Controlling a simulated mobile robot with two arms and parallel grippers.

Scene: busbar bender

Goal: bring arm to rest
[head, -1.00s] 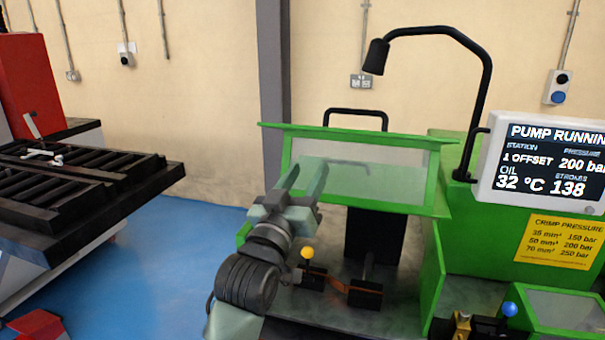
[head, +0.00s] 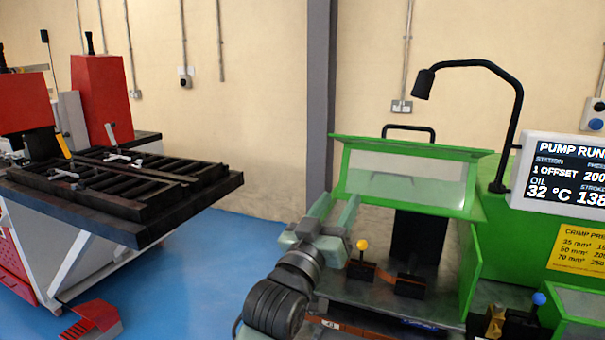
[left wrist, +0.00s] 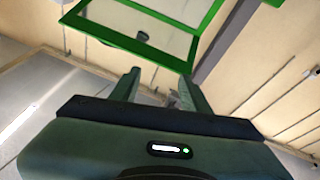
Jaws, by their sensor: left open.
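My left gripper (head: 334,212) is open in the head view, with its two fingers apart and nothing between them. It is in front of the green busbar bender (head: 467,262), left of its raised clear guard (head: 405,190). In the left wrist view the two fingers (left wrist: 165,88) show apart and empty, with the green-framed guard (left wrist: 130,35) beyond them. A copper busbar (head: 385,275) lies on the bender's bed, beside a lever with a yellow knob (head: 362,244). My right gripper is not in view.
The screen (head: 570,172) at the right reads pump running, 1 offset, 32 °C. A gooseneck lamp (head: 424,83) stands over the bender. A black slatted table (head: 130,210) with red machine parts stands left. Blue floor (head: 215,262) lies open between them. A red pedal (head: 92,318) is on the floor.

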